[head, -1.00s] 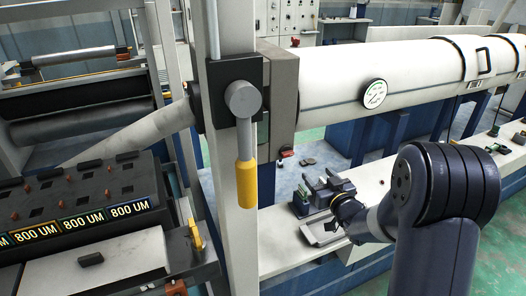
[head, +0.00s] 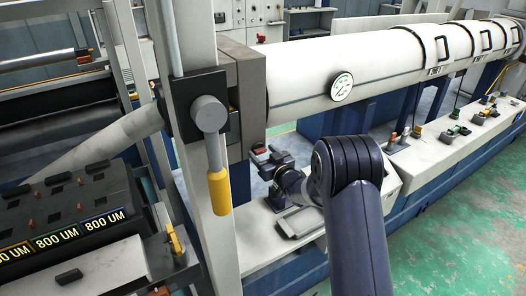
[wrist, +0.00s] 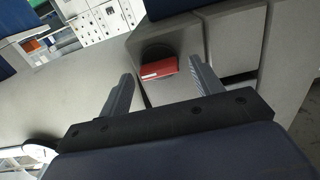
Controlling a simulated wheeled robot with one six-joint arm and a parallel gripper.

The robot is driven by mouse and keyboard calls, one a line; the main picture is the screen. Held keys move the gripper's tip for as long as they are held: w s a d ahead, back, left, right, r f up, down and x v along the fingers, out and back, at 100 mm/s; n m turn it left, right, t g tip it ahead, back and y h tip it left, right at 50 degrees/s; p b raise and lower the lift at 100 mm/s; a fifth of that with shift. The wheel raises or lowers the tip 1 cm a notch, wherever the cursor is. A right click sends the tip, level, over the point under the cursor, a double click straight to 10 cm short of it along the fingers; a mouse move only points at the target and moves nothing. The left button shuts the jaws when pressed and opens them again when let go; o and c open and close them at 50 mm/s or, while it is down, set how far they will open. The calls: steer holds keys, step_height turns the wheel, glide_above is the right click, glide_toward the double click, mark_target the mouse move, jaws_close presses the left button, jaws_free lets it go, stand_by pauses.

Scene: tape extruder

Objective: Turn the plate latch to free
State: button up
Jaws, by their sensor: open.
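A small red piece (wrist: 158,68) with a pale label sits on a dark round base on a grey housing in the wrist view; it looks like the plate latch. In the head view the red piece (head: 259,148) is small, below the white barrel. My gripper (head: 268,164) is close to it there, partly overlapping it in the picture. In the wrist view my gripper (wrist: 161,72) is open, with one finger on each side of the red piece. Nothing is held. I cannot tell whether the fingertips reach past its front or touch it.
A lever with a yellow grip (head: 219,190) hangs on the grey upright post (head: 190,160), left of my gripper. The white barrel (head: 300,80) with a gauge (head: 341,87) runs above my arm. A pale ledge (head: 385,185) lies beneath. Green floor is clear at right.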

steer(key=shift+w+a, duration=0.15)
steer(key=shift+w, duration=0.05)
steer(key=shift+c, duration=0.3)
steer(key=c, duration=0.9)
